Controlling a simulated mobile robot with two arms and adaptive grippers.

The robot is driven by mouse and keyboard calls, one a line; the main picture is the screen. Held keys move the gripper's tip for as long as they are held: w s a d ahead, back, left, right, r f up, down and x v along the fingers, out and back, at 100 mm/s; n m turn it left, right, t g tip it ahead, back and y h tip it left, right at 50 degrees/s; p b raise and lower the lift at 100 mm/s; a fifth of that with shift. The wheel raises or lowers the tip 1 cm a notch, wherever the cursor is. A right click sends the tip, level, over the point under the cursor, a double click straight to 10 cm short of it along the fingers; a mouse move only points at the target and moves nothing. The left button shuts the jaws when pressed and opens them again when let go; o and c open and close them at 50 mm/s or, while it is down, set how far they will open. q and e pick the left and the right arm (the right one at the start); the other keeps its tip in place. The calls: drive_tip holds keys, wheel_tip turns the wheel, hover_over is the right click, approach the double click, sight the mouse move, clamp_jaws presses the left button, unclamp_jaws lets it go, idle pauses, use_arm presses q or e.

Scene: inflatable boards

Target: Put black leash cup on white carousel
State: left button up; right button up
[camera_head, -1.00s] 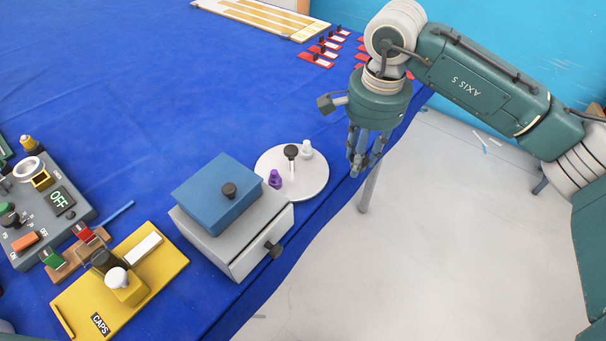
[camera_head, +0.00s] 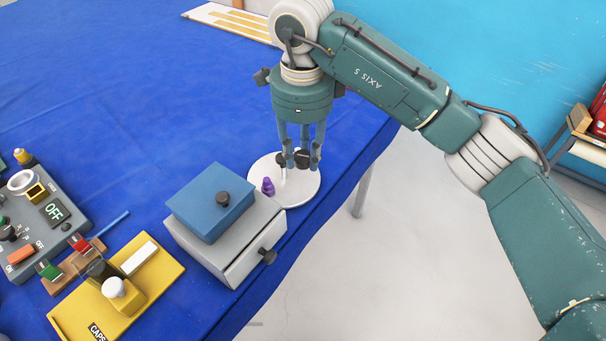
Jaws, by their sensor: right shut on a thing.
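The white carousel (camera_head: 305,190) is a round plate near the table's edge, behind the grey drawer box. A small purple piece (camera_head: 268,186) stands on its left part. My right gripper (camera_head: 302,159) points down over the carousel, its blue-grey fingers shut on a small dark thing, seemingly the black leash cup (camera_head: 302,157). The fingers hide most of it and whatever else stands on the carousel behind them. I cannot tell whether the cup touches the plate. My left gripper is not in view.
A grey drawer box (camera_head: 215,247) with a blue lid (camera_head: 208,200) stands close in front of the carousel. A yellow CAPS board (camera_head: 160,277) and a grey control panel (camera_head: 75,205) lie to the left.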

sight(303, 187)
wheel_tip(303, 187, down, 8)
drive_tip(key=shift+r+p, duration=0.15)
drive_tip(key=shift+p, duration=0.55)
drive_tip(key=o, duration=0.8)
drive_tip(key=shift+r, duration=0.3)
drive_tip(key=r+b, duration=0.1)
drive_tip(key=r, duration=0.2)
drive_tip(key=r+b, duration=0.1)
drive_tip(key=r, duration=0.3)
drive_tip(key=r+b, duration=0.1)
drive_tip(key=r, duration=0.3)
drive_tip(key=shift+s+r, duration=0.25)
drive_tip(key=shift+s, duration=0.1)
